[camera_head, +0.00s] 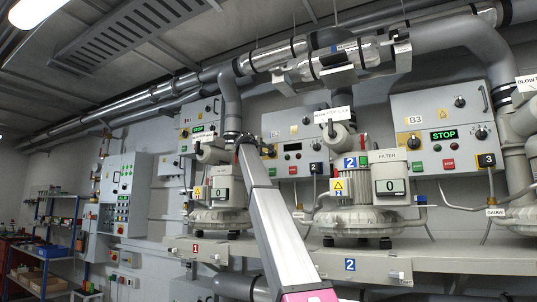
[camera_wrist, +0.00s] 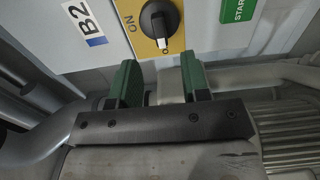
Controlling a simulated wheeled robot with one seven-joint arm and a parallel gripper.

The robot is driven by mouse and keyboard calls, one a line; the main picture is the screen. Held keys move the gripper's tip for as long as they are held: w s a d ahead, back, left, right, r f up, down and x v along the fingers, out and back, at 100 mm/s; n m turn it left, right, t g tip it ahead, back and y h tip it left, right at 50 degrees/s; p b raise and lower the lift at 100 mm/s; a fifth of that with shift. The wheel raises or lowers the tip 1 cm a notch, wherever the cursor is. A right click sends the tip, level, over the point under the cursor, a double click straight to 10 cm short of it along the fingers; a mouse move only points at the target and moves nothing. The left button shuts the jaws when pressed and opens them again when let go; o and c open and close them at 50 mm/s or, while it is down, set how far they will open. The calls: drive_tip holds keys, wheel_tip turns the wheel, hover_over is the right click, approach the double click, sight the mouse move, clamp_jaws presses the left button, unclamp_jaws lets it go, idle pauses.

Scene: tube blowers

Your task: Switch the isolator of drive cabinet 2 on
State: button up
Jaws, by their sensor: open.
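Drive cabinet 2 is the middle cabinet (camera_head: 313,118) in the head view, with a dark display; in the wrist view its grey face bears a B2 label (camera_wrist: 85,20). Its isolator is a black rotary knob (camera_wrist: 159,18) on a yellow plate (camera_wrist: 175,42). The knob's white pointer end faces down in the wrist picture, towards a small partly hidden mark; the word ON is to its left. My gripper (camera_wrist: 160,84) is open, its two green fingers apart just below the knob in the wrist view, not around it. In the head view my arm hides the gripper.
A green START button (camera_wrist: 238,9) is right of the isolator in the wrist view. Cabinet B3 (camera_head: 440,108) at the right shows a green STOP display. Blowers (camera_head: 355,195) and grey pipes crowd the shelf below the cabinets, close to my arm.

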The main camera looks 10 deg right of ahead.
sight(269, 152)
drive_tip(key=x, duration=0.7)
drive_tip(key=shift+s, duration=0.1)
clamp_jaws()
